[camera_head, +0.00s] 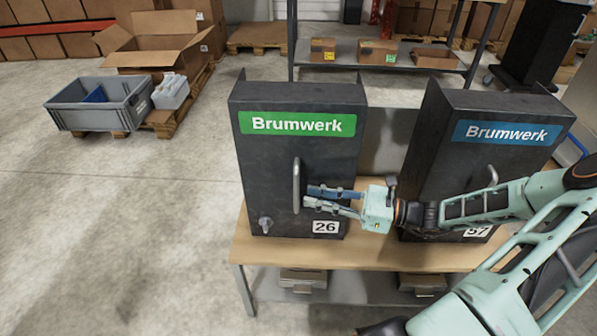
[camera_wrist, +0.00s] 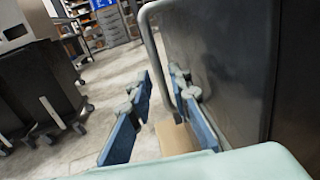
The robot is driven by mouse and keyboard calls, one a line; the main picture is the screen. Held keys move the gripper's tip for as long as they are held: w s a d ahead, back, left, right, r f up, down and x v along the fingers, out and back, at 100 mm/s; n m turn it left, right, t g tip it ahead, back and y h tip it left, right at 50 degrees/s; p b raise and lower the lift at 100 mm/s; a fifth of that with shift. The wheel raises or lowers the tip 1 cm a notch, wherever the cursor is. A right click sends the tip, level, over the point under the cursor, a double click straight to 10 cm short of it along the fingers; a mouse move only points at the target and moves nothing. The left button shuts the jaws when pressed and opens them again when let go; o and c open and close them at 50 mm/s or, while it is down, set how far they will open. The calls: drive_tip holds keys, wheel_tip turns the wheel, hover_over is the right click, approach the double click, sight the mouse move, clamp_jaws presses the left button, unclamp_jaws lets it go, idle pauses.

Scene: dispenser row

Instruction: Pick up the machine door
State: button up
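Two dark machines with front doors stand side by side on a table. The left machine door (camera_head: 268,165) has a green "Brumwerk" label, a grey vertical handle (camera_head: 297,186), a small knob at lower left and the number 26. My gripper (camera_head: 307,196) is in front of this door, its blue fingers pointing left at the handle. In the wrist view the fingers (camera_wrist: 160,88) are apart, and the handle (camera_wrist: 146,28) runs down between them, closer to the right finger. I cannot tell whether they touch. The door surface (camera_wrist: 220,60) fills the right side there.
The right machine (camera_head: 470,165) has a blue label and is partly hidden by my arm. The wooden table (camera_head: 262,252) has a lower shelf with boxes. A grey crate (camera_head: 100,105) and open carton stand at left. The floor left of the table is clear.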

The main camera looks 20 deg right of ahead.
sight(296, 212)
drive_tip(key=b+x, duration=0.1)
drive_tip(key=x, duration=0.4)
drive_tip(key=shift+a+b, duration=0.15)
drive_tip(key=shift+b, duration=0.25)
drive_tip(key=shift+r, duration=0.1)
clamp_jaws()
drive_tip(key=shift+r, duration=0.1)
